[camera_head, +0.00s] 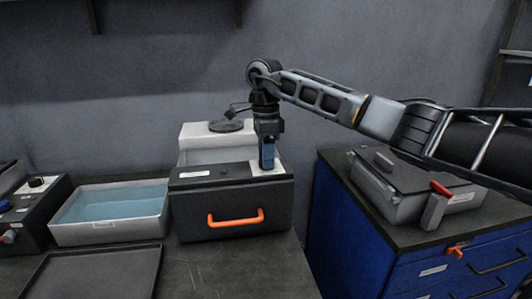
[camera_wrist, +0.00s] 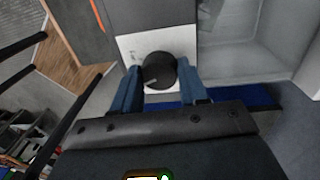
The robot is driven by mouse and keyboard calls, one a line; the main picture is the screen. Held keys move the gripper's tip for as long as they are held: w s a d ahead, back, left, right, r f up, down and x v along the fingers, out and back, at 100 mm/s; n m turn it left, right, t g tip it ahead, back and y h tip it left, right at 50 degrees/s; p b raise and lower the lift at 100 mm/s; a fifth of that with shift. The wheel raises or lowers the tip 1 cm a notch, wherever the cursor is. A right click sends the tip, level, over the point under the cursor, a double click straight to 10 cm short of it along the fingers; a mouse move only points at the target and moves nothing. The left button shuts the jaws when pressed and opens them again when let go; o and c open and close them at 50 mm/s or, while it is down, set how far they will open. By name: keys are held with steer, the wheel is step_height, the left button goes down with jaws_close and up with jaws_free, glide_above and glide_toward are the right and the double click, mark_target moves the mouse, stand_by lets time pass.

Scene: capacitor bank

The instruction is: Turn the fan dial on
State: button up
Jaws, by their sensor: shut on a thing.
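The fan dial (camera_wrist: 160,68) is a round black knob with a small pale mark, on a white panel (camera_wrist: 128,44) in the wrist view. In the head view my gripper (camera_head: 267,162) points straight down over the white panel (camera_head: 278,170) at the right of the dark box's top and hides the dial. The blue fingers of my gripper (camera_wrist: 160,78) are on both sides of the dial in the wrist view, shut on it. The exact angle of the dial is hard to tell.
The dark box (camera_head: 235,215) has an orange handle (camera_head: 236,218). A tray of blue liquid (camera_head: 110,205) and a flat dark tray (camera_head: 100,275) are to its left. A blue cabinet (camera_head: 340,230) with a grey case (camera_head: 405,185) on top stands to the right. A wall is behind.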

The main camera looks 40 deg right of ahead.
steer(key=m+p, duration=0.2)
steer(key=m, duration=0.3)
steer(key=shift+r, duration=0.15)
steer(key=shift+m+t+p, duration=0.3)
steer(key=shift+m+p, duration=0.75)
steer(key=shift+m, duration=1.35)
steer(key=o, duration=1.1)
steer(key=shift+c, duration=0.2)
steer(key=shift+d, duration=0.1)
steer(key=r, duration=0.7)
steer(key=shift+d+r+b, duration=0.2)
steer(key=shift+r+b, duration=0.1)
steer(key=shift+b, duration=0.05)
